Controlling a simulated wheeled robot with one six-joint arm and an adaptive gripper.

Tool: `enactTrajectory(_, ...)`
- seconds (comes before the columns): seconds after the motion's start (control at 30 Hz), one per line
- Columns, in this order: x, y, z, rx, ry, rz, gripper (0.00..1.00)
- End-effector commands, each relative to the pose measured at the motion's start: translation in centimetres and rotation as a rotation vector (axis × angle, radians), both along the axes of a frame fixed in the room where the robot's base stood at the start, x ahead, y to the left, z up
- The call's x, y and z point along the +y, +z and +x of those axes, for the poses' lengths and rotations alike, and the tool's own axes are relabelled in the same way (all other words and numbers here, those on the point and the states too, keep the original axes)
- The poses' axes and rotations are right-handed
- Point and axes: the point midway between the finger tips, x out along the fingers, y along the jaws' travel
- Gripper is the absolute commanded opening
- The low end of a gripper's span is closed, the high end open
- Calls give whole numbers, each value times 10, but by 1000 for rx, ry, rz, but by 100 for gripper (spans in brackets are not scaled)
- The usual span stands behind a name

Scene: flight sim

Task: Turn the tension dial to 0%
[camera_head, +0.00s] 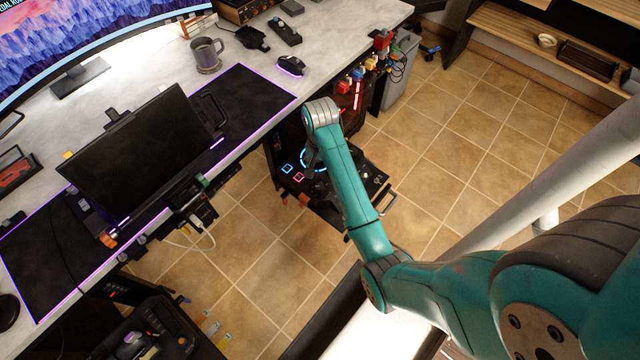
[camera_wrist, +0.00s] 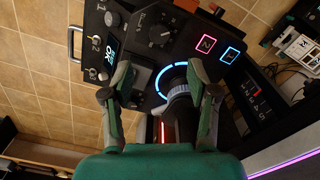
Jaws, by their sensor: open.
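A black control panel (camera_wrist: 200,28) fills the upper middle of the wrist view. On it is a large grey dial (camera_wrist: 180,92) inside a glowing blue ring. A black pointer knob (camera_wrist: 160,36) sits above it, and smaller silver knobs (camera_wrist: 112,19) line the left side. A small lit display (camera_wrist: 103,62) is partly readable. No tension label can be made out. My gripper (camera_wrist: 160,72) is open, its fingers apart on either side of the blue-ringed dial; contact cannot be told. In the head view the panel (camera_head: 375,180) is partly hidden by my arm.
Two lit square buttons, pink (camera_wrist: 206,43) and blue (camera_wrist: 230,55), lie right of the pointer knob. A handle (camera_head: 388,200) sticks out from the panel's side. The desk (camera_head: 250,50) with monitor and mug stands at left. Tiled floor (camera_head: 450,130) is open to the right.

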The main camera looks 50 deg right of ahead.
Motion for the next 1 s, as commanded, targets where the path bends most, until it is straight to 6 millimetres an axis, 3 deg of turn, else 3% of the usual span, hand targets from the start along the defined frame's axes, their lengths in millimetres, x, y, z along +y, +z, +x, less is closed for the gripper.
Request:
enactTrajectory(0.17,0,-16,-1,6,-2,4,59)
enactTrajectory(0.6,0,-88,-1,4,-1,2,59)
enactTrajectory(0.8,0,-104,0,3,-1,2,59)
enactTrajectory(1.0,0,-106,0,2,-1,1,59)
